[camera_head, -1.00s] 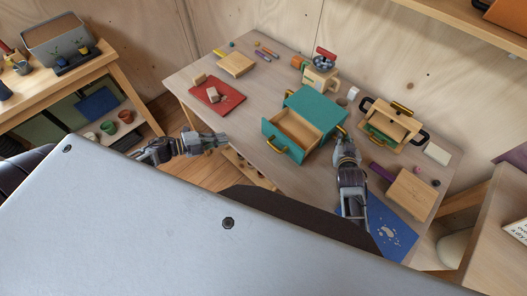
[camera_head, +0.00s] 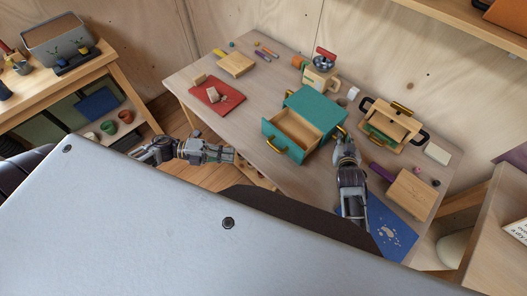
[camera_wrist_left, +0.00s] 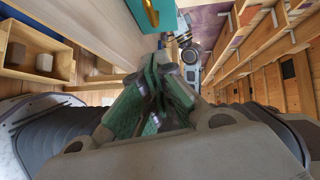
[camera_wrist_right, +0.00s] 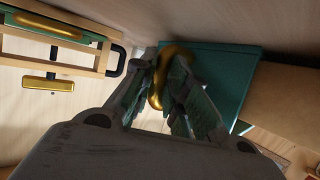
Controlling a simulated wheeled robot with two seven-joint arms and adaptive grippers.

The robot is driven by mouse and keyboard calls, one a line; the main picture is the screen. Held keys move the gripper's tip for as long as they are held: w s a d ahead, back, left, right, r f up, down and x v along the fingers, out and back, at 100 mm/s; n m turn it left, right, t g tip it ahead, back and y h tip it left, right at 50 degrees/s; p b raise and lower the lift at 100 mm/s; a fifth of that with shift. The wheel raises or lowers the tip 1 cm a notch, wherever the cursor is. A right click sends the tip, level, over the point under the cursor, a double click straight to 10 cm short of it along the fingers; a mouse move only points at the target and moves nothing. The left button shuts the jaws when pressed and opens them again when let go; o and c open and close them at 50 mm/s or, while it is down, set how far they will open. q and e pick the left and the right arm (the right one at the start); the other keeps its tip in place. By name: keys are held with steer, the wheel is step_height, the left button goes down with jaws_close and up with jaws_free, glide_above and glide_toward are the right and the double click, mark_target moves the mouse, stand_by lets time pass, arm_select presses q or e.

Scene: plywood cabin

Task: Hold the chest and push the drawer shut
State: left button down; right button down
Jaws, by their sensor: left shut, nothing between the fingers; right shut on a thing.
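The teal chest (camera_head: 317,108) stands on the table with its drawer (camera_head: 291,136) pulled open toward the front left. The drawer's inside is bare wood, and a gold handle (camera_head: 275,146) is on its teal front. My right gripper (camera_head: 345,134) is shut on the gold handle (camera_wrist_right: 172,72) on the chest's right side. My left gripper (camera_head: 232,155) is shut and empty in front of the table edge, left of the drawer front and apart from it. In the left wrist view, its fingers (camera_wrist_left: 155,85) point toward the teal drawer front (camera_wrist_left: 150,14), seen at the top.
A red board (camera_head: 228,104) with wooden blocks lies left of the chest. A wooden box with black handles (camera_head: 392,125) stands right of it. A wooden block (camera_head: 411,194) and a blue mat (camera_head: 391,228) lie near the right gripper.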

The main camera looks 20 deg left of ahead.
arm_select(q)
steer(key=shift+d, duration=0.15)
steer(key=x, duration=1)
steer(key=shift+w, duration=0.2)
steer(key=shift+w+d+f, duration=0.15)
steer(key=shift+w+d, duration=0.05)
steer(key=shift+w, duration=0.35)
steer(key=shift+w+d+f, duration=0.15)
steer(key=shift+w+d, duration=0.1)
steer(key=shift+w, duration=0.3)
steer(key=shift+w+d+f, duration=0.15)
steer(key=shift+w+d, duration=0.05)
steer(key=shift+w, duration=0.35)
steer(key=shift+w, duration=0.1)
glide_above(286, 134)
steer(key=s, duration=0.4)
steer(key=shift+w+d, duration=0.2)
steer(key=shift+d, duration=0.1)
arm_select(e)
steer(key=shift+a, duration=0.1)
arm_select(q)
steer(key=shift+s, duration=0.15)
